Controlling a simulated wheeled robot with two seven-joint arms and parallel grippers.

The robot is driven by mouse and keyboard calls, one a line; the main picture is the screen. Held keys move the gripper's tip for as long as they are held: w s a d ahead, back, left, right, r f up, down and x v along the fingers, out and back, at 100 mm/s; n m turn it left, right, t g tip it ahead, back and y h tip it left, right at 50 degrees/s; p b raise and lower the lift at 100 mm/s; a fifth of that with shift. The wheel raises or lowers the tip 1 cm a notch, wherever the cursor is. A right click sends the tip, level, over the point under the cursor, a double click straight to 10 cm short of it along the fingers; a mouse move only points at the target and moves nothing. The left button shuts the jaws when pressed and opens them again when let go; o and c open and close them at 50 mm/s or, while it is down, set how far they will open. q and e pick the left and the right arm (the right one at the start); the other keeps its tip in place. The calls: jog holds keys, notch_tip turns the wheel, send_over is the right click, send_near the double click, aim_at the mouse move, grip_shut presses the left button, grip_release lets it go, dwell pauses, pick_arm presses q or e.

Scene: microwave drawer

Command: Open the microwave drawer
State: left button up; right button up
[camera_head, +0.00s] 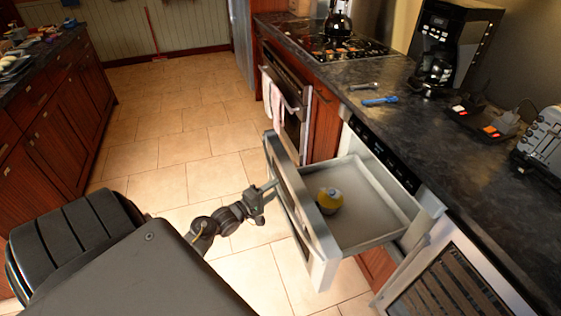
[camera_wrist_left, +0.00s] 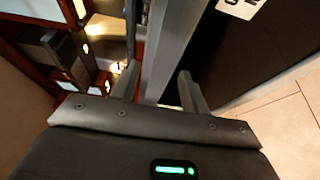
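The microwave drawer (camera_head: 374,222) is pulled well out from under the counter, with its white tray showing. A yellow item with a light top (camera_head: 330,200) sits inside it, near the front panel. My left gripper (camera_head: 268,190) is at the outer side of the drawer's front panel (camera_head: 296,200). The exact finger contact is hard to see. My right gripper is not in view.
The dark countertop (camera_head: 405,125) above the drawer holds a wrench, a blue tool, a coffee maker (camera_head: 450,50) and a toaster (camera_head: 545,140). An oven with towels (camera_head: 275,100) stands beyond the drawer. Tiled floor (camera_head: 180,155) is clear between the drawer and the left cabinets.

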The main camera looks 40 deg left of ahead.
pick_arm(q)
jog(key=shift+d+f, duration=0.1)
jog(key=shift+d, duration=0.05)
jog(key=s+a, duration=0.1)
jog(key=s, duration=0.9)
jog(key=shift+s+a+b, duration=0.25)
jog(key=shift+s+b, duration=0.1)
jog(key=shift+b, duration=0.1)
